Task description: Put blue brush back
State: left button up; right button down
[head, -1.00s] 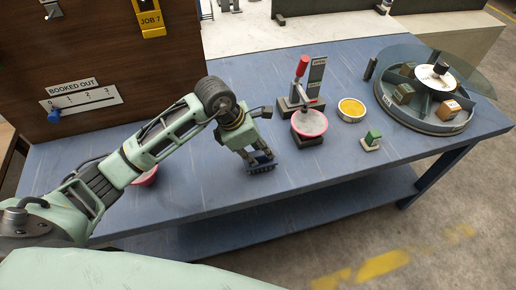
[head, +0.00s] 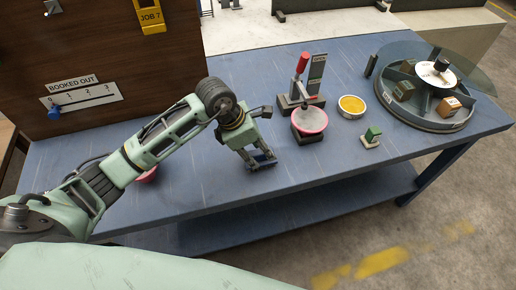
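My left gripper (head: 261,161) points down, low over the blue table, left of the red-handled fixture. A small dark blue piece, probably the blue brush (head: 262,157), shows at its fingertips. The fingers hide most of it, and I cannot tell whether they grip it or stand around it. I cannot tell whether it touches the table. My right gripper is not in view.
The table (head: 215,190) has a pink-rimmed bowl (head: 310,120) at the red-handled fixture (head: 302,65), a yellow-filled bowl (head: 352,105), a green block on a pale base (head: 371,137) and a round carousel (head: 425,122). The front middle is clear.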

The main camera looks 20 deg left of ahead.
pick_arm(q)
jog(key=shift+r, duration=0.3)
jog(key=b+v, duration=0.2)
jog(key=v, duration=0.9)
jog(key=shift+r, duration=0.35)
jog(key=shift+s+a, duration=0.1)
